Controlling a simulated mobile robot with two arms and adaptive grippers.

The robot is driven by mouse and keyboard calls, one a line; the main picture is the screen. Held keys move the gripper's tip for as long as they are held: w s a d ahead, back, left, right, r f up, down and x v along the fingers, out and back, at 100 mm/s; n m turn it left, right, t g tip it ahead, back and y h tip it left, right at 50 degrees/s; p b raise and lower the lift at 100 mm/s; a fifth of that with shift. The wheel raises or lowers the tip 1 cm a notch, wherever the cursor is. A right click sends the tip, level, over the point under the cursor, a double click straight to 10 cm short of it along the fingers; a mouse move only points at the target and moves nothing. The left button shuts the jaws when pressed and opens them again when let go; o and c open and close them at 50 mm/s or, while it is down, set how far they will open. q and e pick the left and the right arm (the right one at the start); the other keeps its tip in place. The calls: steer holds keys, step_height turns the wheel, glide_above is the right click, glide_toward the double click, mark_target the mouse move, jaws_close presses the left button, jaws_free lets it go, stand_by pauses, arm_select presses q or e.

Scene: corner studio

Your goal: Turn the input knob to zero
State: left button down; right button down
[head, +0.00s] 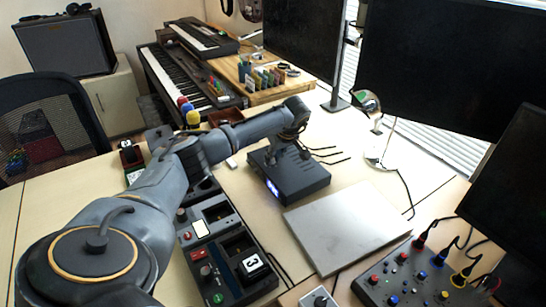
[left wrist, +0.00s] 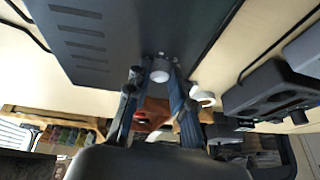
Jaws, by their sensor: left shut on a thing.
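A dark box-shaped audio unit (head: 312,181) with a small lit blue display stands on the desk. In the left wrist view, its vented dark casing (left wrist: 95,35) fills the upper part. A round pale grey knob (left wrist: 160,72) sits at the unit's edge. My left gripper (head: 283,158) reaches over to the unit from the left. In the left wrist view, the fingers of my left gripper (left wrist: 157,80) are on both sides of the knob, shut on it. The knob is hidden in the head view, and its pointer mark cannot be made out. My right gripper is not in view.
A flat silver panel (head: 345,225) lies right of the unit, with cables behind it. A dark tray device (head: 215,222) lies under my left arm. A control box with coloured knobs (head: 412,275) is at lower right. A lamp (head: 377,158) and monitors stand behind.

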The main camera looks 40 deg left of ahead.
arm_select(q)
steer(key=n, duration=0.1)
steer(key=n+g+b, duration=0.1)
steer(key=n, duration=0.1)
steer(key=shift+w+n, duration=0.3)
steer(key=shift+w+n+g+b, duration=0.1)
steer(key=shift+n+g+b, duration=0.5)
steer(key=shift+n, duration=0.7)
steer(key=c, duration=1.1)
jaws_free()
steer(key=shift+c, duration=0.2)
steer(key=shift+r, duration=0.1)
steer(key=v, duration=1.1)
steer(key=shift+w+r, duration=0.15)
steer(key=shift+r, duration=0.3)
steer(key=shift+a, duration=0.1)
